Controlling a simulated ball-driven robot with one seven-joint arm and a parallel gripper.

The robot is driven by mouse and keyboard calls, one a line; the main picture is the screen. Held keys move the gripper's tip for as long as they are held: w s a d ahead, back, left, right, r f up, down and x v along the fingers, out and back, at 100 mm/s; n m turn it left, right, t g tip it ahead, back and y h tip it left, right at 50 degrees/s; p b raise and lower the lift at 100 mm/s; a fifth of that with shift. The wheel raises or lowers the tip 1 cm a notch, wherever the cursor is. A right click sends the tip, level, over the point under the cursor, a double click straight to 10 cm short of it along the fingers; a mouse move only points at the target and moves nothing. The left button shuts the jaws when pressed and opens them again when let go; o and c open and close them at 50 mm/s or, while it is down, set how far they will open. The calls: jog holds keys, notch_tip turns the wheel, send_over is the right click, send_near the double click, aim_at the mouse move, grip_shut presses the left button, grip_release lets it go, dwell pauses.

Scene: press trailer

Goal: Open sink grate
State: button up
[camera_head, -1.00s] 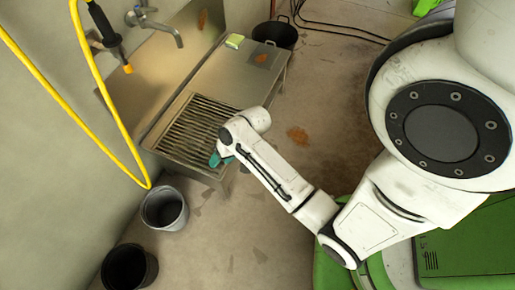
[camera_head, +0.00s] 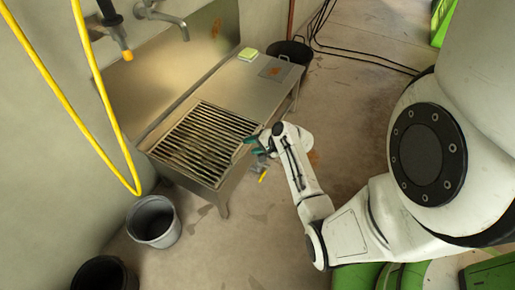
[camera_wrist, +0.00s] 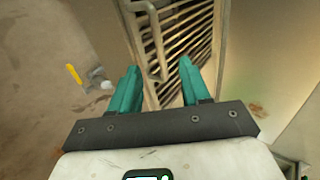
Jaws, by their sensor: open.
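The sink grate (camera_head: 203,140) is a set of dark metal bars lying flat in the left part of a steel sink table (camera_head: 243,85). In the wrist view the grate (camera_wrist: 182,38) shows beyond my fingers, with a bent metal handle (camera_wrist: 153,40) along its near edge. My gripper (camera_head: 257,146) is at the front right edge of the grate. In the wrist view my gripper (camera_wrist: 157,82) has its two teal fingers apart, with nothing between them. The handle is ahead of the gap; I cannot tell whether a finger touches it.
A yellow-handled valve (camera_wrist: 76,75) is left of my fingers, below the sink front. A grey bucket (camera_head: 153,222) and a dark bucket (camera_head: 104,273) stand on the floor. A yellow hose (camera_head: 108,110) hangs at left. A sponge (camera_head: 248,54) lies on the sink top.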

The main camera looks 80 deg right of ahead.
aim_at(240, 147)
jog(key=shift+b+x, duration=2.6)
jog(key=shift+x, duration=1.6)
jog(key=shift+a, duration=0.15)
jog(key=shift+c, duration=0.5)
grip_shut()
